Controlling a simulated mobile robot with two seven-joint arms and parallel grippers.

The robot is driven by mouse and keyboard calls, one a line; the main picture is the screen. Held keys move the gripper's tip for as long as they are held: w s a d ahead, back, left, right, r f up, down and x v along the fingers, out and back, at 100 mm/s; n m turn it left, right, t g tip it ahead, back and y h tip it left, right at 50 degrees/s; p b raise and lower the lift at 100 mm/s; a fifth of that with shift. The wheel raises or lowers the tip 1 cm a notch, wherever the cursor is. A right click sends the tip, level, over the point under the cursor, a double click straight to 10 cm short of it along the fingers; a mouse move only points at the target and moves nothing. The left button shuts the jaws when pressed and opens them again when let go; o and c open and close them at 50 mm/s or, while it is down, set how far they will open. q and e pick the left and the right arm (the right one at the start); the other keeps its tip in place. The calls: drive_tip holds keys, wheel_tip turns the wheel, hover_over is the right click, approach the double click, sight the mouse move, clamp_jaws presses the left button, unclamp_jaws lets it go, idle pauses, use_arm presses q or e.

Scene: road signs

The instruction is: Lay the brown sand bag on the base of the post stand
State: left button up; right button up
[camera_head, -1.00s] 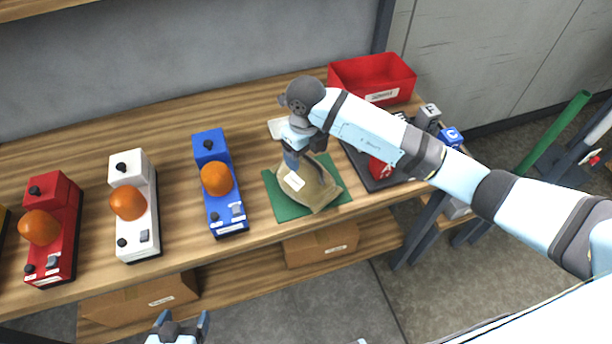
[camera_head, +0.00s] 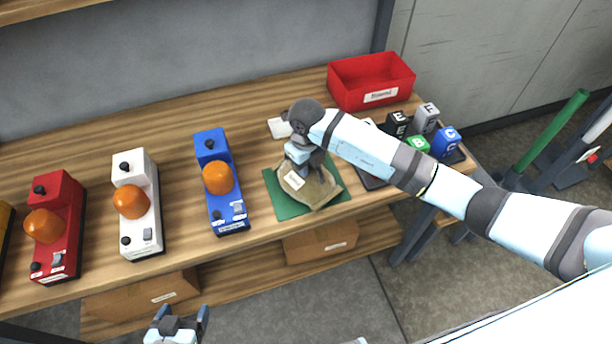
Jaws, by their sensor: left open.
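The brown sand bag (camera_head: 312,192) with a white label lies on a green mat (camera_head: 287,209) on the wooden bench. My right gripper (camera_head: 303,168) points down at the top of the bag; its fingertips are partly hidden, so whether it is shut on the bag cannot be told. My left gripper (camera_head: 180,318) is open and empty at the bottom edge, in front of the bench. A green post (camera_head: 557,131) and a white post (camera_head: 597,129) rise at the right, on dark bases near the floor; which is the post stand is unclear.
Red (camera_head: 66,225), white (camera_head: 139,205) and blue (camera_head: 220,182) units with orange domes stand left of the mat. A red bin (camera_head: 370,83) is at the back right. Lettered blocks (camera_head: 445,141) stand on a dark tray under my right arm. Cardboard boxes (camera_head: 322,240) sit on the lower shelf.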

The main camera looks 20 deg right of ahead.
drive_tip(key=shift+s+a+f, duration=0.1)
drive_tip(key=shift+s+f, duration=0.05)
clamp_jaws()
drive_tip(key=shift+s+a+f, duration=0.2)
drive_tip(key=shift+a, duration=0.05)
idle(0.4)
drive_tip(key=shift+r, duration=0.1)
drive_tip(key=shift+w+r, duration=0.1)
